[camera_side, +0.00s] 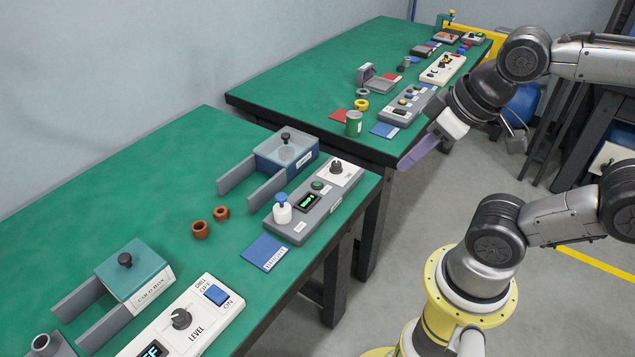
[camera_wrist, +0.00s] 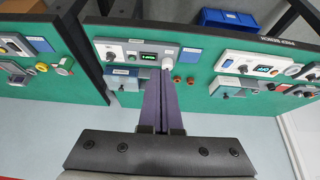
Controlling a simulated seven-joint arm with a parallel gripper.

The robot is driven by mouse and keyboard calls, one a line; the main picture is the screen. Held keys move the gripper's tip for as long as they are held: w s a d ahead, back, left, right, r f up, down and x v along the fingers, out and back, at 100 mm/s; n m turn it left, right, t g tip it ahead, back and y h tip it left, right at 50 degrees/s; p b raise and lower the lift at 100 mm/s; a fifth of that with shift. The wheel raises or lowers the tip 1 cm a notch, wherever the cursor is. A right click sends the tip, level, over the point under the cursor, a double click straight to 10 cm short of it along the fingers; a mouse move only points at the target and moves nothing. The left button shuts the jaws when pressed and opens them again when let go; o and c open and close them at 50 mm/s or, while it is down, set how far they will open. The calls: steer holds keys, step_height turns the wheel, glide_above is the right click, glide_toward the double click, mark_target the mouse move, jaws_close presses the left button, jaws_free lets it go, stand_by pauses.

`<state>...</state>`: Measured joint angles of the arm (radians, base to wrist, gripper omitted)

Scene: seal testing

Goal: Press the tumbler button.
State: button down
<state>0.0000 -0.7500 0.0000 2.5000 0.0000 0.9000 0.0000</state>
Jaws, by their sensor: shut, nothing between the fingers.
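A grey control panel (camera_side: 300,226) lies near the front edge of the nearer green table. It carries a white post with a blue cap (camera_side: 282,202), a green button (camera_side: 318,185), a small lit display (camera_side: 308,202) and a black knob (camera_side: 336,167). I cannot read which control is labelled tumbler. The panel also shows in the wrist view (camera_wrist: 127,60), beyond my fingertips. My gripper (camera_side: 403,164) is shut and empty, its purple fingers together in the air to the right of the panel, apart from it. In the wrist view my fingertips (camera_wrist: 159,72) overlap the panel's lower edge in the picture.
A blue-lidded box (camera_side: 285,150) stands behind the panel. Two brown rings (camera_side: 210,227) and a blue card (camera_side: 264,253) lie nearby. A white panel with a LEVEL knob (camera_side: 180,318) is at the front left. A second green table (camera_side: 300,92) with more devices stands beyond a gap.

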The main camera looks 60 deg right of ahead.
stand_by(0.7)
steer(key=w+a+r+n+t, duration=0.1)
steer(key=w+r+n+t, duration=0.25)
steer(key=w, duration=0.35)
steer(key=n+h, duration=0.2)
steer(key=h, duration=0.1)
glide_above(317, 184)
steer(key=s, duration=0.1)
step_height(317, 184, down, 16)
steer(key=shift+s+f, duration=0.1)
steer(key=shift+f, duration=0.05)
steer(key=shift+f, duration=0.15)
steer(key=shift+f, duration=4.25)
